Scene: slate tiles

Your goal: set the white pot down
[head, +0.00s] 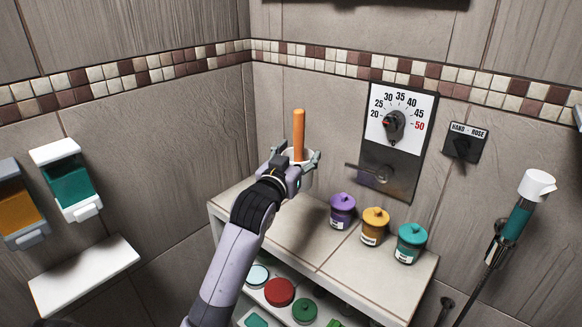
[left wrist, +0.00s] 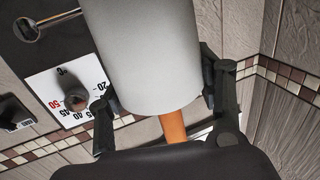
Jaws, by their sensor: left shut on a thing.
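The white pot (head: 307,181) is gripped by my left gripper (head: 291,165) near the back left of the tiled bench (head: 320,240). An orange stick (head: 298,130) stands up out of the pot. In the head view the gripper hides much of the pot, and I cannot tell whether its base touches the bench. In the left wrist view the pot (left wrist: 145,50) fills the upper middle, with a finger of the left gripper (left wrist: 163,103) on each side. The orange stick (left wrist: 173,126) shows past its edge. My right gripper is not in view.
Purple (head: 342,211), yellow (head: 375,227) and teal (head: 411,244) lidded jars stand on the bench's right part. Its left part looks clear. A dial panel (head: 397,135) with a lever is on the wall behind. Several containers, including a red one (head: 279,292), sit on the lower shelf.

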